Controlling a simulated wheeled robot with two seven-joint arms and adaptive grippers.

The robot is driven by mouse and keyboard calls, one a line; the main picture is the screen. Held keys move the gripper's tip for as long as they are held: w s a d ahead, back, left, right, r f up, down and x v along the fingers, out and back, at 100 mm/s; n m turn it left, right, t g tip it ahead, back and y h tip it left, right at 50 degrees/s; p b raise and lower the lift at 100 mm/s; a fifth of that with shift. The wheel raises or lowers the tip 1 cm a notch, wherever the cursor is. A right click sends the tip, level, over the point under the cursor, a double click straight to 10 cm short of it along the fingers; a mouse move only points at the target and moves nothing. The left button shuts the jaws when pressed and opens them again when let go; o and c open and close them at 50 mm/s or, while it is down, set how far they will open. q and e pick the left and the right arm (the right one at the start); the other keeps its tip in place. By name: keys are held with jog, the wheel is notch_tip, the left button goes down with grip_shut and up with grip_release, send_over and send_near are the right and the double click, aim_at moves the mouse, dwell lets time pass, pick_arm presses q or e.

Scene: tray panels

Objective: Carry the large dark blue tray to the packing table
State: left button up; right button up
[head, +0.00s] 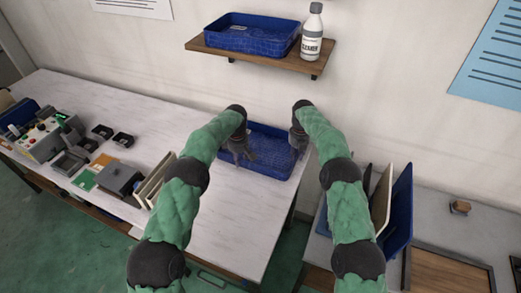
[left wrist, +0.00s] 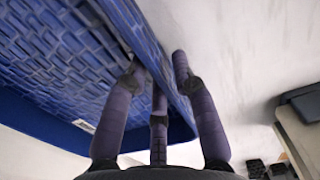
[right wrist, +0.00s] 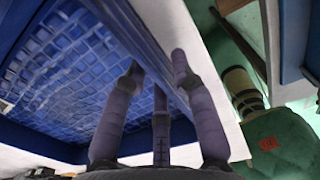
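The large dark blue tray (head: 262,135) lies on the white table (head: 190,112), near its right end against the wall. My left gripper (head: 240,158) is at the tray's left wall and my right gripper (head: 297,152) at its right wall. In the left wrist view, the fingers (left wrist: 156,70) straddle the tray wall (left wrist: 165,75), with a narrow gap outside. The right wrist view shows the fingers (right wrist: 156,70) the same way around the opposite wall (right wrist: 160,60). Both grippers look open. Which surface is the packing table is not marked.
A wooden shelf (head: 208,47) above holds another blue tray (head: 250,38) and a cleaner bottle (head: 312,32). A control box (head: 42,138) and small parts fill the table's left end. Upright panels (head: 400,205) stand on a grey surface (head: 450,208) at right, past a gap.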

pick_arm(q)
grip_shut()
pick_arm(e)
grip_shut()
pick_arm(q)
jog(key=shift+r, duration=0.2)
pick_arm(e)
jog(key=shift+r, duration=0.2)
